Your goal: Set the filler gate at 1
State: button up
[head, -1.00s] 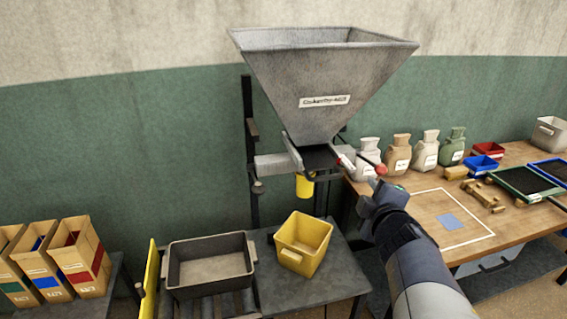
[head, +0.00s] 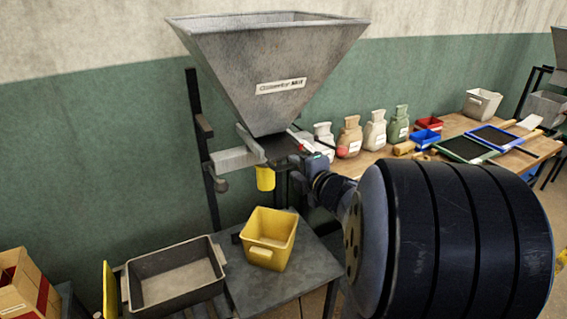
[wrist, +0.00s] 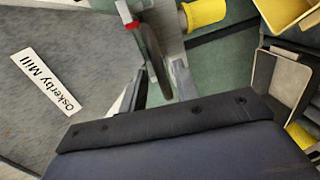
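The filler is a grey hopper (head: 268,75) with a label, and its dark gate (head: 277,150) sits under the outlet. A small red mark shows beside the gate, and a red knob (head: 341,151) shows to its right; I cannot tell what bears the knob. My gripper (head: 296,162) is at the gate's right side. In the wrist view my gripper (wrist: 162,82) has its fingers apart, with a dark, narrow plate (wrist: 153,55) and a red band just beyond and partly between them. I see no clear contact. The gate's scale and setting are not readable.
A yellow spout (head: 265,179) hangs below the gate, above a yellow bin (head: 268,238) on a dark table. A grey tray (head: 175,275) stands left of it. Several sacks, small bins and trays stand on the wooden bench (head: 455,130) at right.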

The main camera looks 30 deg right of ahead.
jog(key=shift+x, duration=1.45)
grip_shut()
